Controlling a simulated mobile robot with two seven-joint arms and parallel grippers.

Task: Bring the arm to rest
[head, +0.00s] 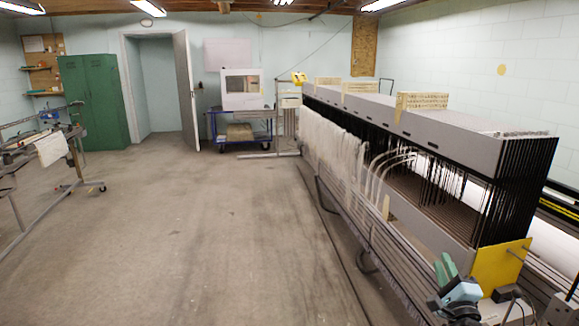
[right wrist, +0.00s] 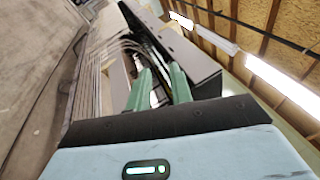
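My right gripper (head: 446,267) is at the lower right of the head view, with green fingers pointing up beside the near end of the long loom (head: 430,220). In the right wrist view its two green fingers (right wrist: 160,82) stand apart with a gap between them, and I see nothing held. White warp threads (head: 335,155) hang along the loom's left side, and a few loop out in arcs near its middle. Dark upright frames fill the loom's near end. My left gripper is not in view.
The concrete floor (head: 200,230) is clear to the left of the loom. A metal stand with a white cloth (head: 52,148) is at the far left. A green cabinet (head: 93,100), an open door and a blue cart (head: 240,137) are at the back. A yellow plate (head: 500,266) is close to my right arm.

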